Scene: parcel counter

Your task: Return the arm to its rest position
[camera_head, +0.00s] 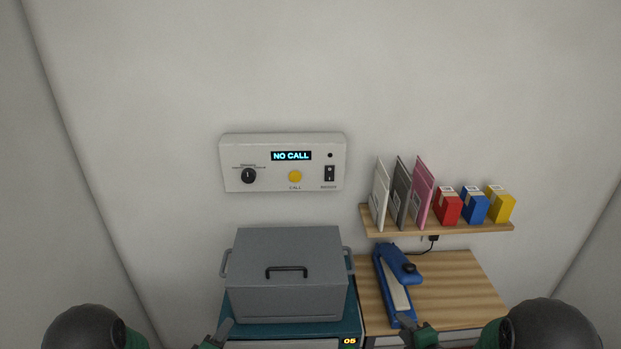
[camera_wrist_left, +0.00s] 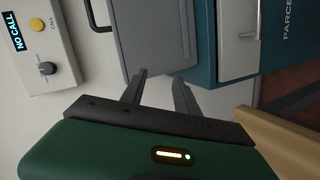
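My left gripper (camera_head: 222,332) is at the bottom of the head view, in front of the grey lidded box's lower left corner. In the left wrist view its two fingers (camera_wrist_left: 160,85) stand apart with nothing between them. My right gripper (camera_head: 408,326) is at the bottom of the head view, in front of the lower end of a blue device (camera_head: 398,268). Its fingers are too small and partly cut off, so I cannot tell whether they are open.
The grey box (camera_head: 287,258) sits on a teal unit (camera_head: 290,330) showing 05. A wall panel (camera_head: 284,180) reads NO CALL. A shelf (camera_head: 440,226) holds envelopes and small red, blue and yellow boxes. The wooden counter (camera_head: 455,285) is clear right of the blue device.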

